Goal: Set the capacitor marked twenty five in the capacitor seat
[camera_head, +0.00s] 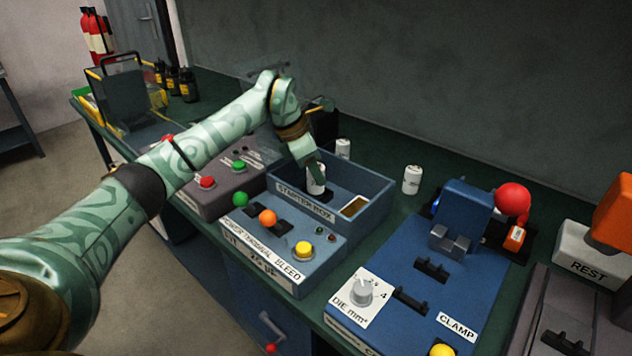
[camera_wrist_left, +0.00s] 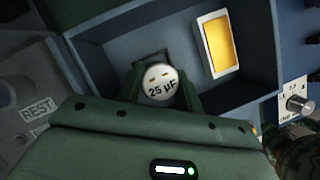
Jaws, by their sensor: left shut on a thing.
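My left gripper (camera_head: 313,172) reaches down into the blue starter box (camera_head: 371,205). It is shut on a white capacitor (camera_head: 316,180) that stands upright inside the box. In the left wrist view the capacitor's top (camera_wrist_left: 160,81) reads "25 µF" and sits between the fingers of my left gripper (camera_wrist_left: 160,90). The capacitor's lower part is hidden, so I cannot tell if it rests in a seat. A yellow-lined rectangular recess (camera_wrist_left: 216,45) lies beside it in the box. My right gripper is not in view.
Two other white capacitors stand on the bench, one behind the box (camera_head: 343,148) and one to its right (camera_head: 412,180). A control panel (camera_head: 285,245) with coloured knobs adjoins the box in front. A blue clamp station (camera_head: 440,290) stands to the right.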

